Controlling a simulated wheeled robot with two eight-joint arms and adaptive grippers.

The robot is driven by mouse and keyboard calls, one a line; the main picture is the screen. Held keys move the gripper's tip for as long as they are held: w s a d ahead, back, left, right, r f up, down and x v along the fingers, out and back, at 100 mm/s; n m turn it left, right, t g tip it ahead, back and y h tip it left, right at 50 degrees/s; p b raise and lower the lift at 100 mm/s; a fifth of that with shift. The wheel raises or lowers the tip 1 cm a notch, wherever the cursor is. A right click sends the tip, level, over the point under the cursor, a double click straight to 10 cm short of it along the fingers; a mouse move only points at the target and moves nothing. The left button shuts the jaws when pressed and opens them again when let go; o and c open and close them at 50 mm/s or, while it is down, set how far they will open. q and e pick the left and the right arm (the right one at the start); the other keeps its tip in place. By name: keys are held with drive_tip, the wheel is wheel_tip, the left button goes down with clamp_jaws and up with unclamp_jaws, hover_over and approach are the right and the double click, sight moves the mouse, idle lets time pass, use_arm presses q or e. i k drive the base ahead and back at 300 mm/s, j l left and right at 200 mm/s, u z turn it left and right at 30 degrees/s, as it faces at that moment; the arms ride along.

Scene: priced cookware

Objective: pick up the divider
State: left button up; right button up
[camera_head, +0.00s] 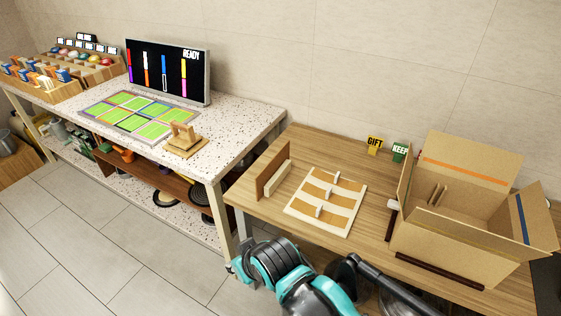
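An upright brown wooden panel (268,173) stands at the left part of the wooden table, with a lower, paler strip (279,180) along its front. It may be the divider, but I cannot tell for sure. A small upright tan piece (437,196) also shows inside the open cardboard box (437,243). Parts of my arms, teal, grey and black, show at the bottom of the head view, in front of the table. Neither gripper's fingertips can be seen, and nothing visible is held.
A pale board (304,218) with orange-brown strips and small white pieces lies mid-table. GIFT (374,145) and KEEP (399,152) signs stand behind. Dark strips lie beside the box, its flaps open. A speckled counter (235,125) with a screen (169,72) stands left.

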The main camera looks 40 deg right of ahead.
sight(271, 167)
drive_tip(key=i+z, duration=0.15)
drive_tip(key=z, duration=0.3)
drive_tip(key=i+j+z, duration=0.1)
drive_tip(key=z, duration=0.3)
drive_tip(key=i+j+z, duration=0.15)
drive_tip(key=z, duration=0.3)
drive_tip(key=i, duration=0.05)
